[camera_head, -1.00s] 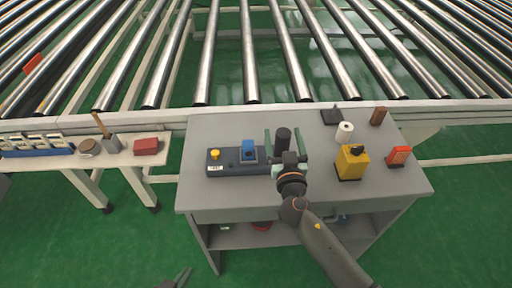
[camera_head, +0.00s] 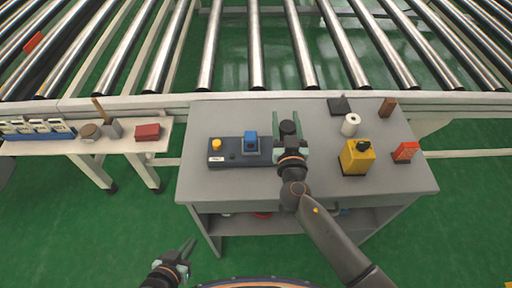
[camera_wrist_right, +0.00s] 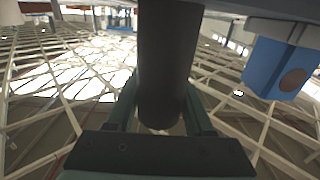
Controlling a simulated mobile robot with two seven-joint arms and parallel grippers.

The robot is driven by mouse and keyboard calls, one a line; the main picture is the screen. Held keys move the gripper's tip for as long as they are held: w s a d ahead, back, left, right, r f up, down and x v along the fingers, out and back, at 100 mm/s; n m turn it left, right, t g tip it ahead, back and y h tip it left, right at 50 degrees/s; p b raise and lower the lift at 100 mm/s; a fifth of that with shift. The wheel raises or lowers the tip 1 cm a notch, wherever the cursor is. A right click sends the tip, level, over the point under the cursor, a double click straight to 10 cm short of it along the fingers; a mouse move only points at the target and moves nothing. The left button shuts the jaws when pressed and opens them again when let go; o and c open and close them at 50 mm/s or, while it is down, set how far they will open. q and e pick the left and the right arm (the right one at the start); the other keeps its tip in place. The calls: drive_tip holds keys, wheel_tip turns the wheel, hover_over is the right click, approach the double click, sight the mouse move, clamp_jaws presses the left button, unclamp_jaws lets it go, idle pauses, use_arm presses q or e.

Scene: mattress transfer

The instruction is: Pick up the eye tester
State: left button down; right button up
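A long dark device, apparently the eye tester (camera_head: 231,161), lies on the grey table (camera_head: 240,189). It has a yellow knob, a blue block (camera_head: 251,142) and an upright black cylinder (camera_head: 288,129) at its right end. My right gripper (camera_head: 293,122) is at this cylinder, with a green finger on each side. In the right wrist view the cylinder (camera_wrist_right: 168,70) fills the gap between the fingers, which look shut on it. The blue block (camera_wrist_right: 283,68) shows at the upper right there. My left gripper (camera_head: 184,251) is low over the floor, apart from the table; its opening is unclear.
A white roll (camera_head: 350,125), a yellow box-like item (camera_head: 357,158), a red item (camera_head: 405,152) and a brown block (camera_head: 387,106) stand on the table's right. A side bench at left holds a red box (camera_head: 147,132). A roller conveyor (camera_head: 256,60) runs behind.

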clamp_jaws()
idle(0.8)
drive_tip(key=shift+w+r, duration=0.1)
drive_tip(key=shift+r, duration=0.1)
